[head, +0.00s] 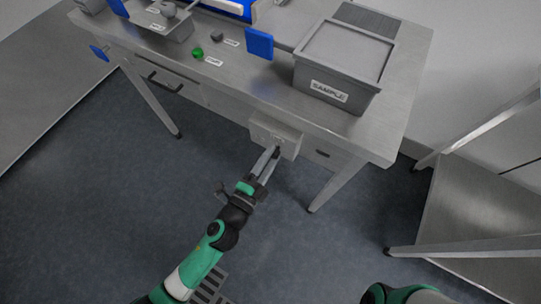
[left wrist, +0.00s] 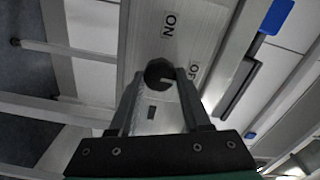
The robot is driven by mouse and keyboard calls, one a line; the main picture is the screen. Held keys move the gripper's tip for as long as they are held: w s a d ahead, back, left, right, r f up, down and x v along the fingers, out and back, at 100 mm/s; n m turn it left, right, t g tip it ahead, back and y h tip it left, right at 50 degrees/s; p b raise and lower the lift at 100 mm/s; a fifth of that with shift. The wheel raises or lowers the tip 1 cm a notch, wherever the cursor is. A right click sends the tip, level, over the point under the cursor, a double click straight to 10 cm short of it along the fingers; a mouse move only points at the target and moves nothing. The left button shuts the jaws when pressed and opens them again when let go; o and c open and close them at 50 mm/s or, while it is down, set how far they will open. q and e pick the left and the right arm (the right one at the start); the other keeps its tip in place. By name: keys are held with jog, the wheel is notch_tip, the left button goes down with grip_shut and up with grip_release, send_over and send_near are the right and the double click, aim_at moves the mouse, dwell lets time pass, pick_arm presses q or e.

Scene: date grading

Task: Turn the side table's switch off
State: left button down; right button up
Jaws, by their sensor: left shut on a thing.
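The switch box (head: 262,128) is a pale grey box mounted under the front edge of the steel table (head: 225,87). My right gripper is out of view.
A grey SAMPLE bin (head: 318,92), a blue block (head: 259,43) and a green piece (head: 197,52) stand on the table above. A table leg (head: 334,184) is right of the box. A steel shelf (head: 480,215) stands at right. The floor below is clear.

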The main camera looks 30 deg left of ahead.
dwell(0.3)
pick_arm(q)
jog(key=shift+c, duration=1.8)
grip_release()
jog(key=shift+s, duration=0.1)
jog(key=s+b, duration=0.2)
jog(key=s, duration=0.9)
jog(key=shift+s+a, duration=0.25)
jog(key=shift+a, duration=0.05)
